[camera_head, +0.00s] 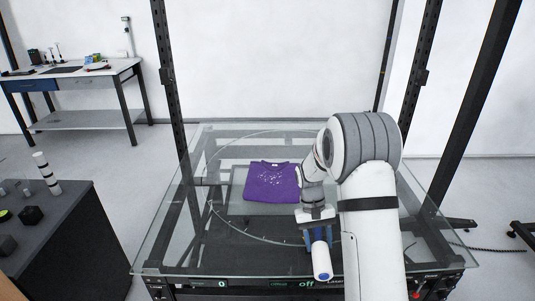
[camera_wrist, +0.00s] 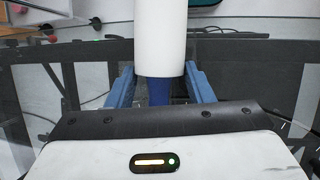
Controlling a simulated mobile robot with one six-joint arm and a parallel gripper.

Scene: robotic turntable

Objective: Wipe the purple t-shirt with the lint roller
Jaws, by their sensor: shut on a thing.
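The purple t-shirt (camera_head: 272,182) lies folded on the glass turntable (camera_head: 215,232), with pale specks on its upper side. My gripper (camera_head: 318,238) is in front of the shirt and to its right, above the glass. It is shut on the lint roller (camera_head: 322,262), which has a white roll and a blue handle. In the wrist view, the white roll (camera_wrist: 160,38) extends away from my gripper (camera_wrist: 160,92), with the blue handle between the blue fingers. The roller is apart from the shirt.
Black posts (camera_head: 170,95) of a frame stand around the glass top. A dark cabinet (camera_head: 60,235) with small objects and a striped cylinder stands at left. A workbench (camera_head: 75,80) is at the back left. The glass left of the shirt is clear.

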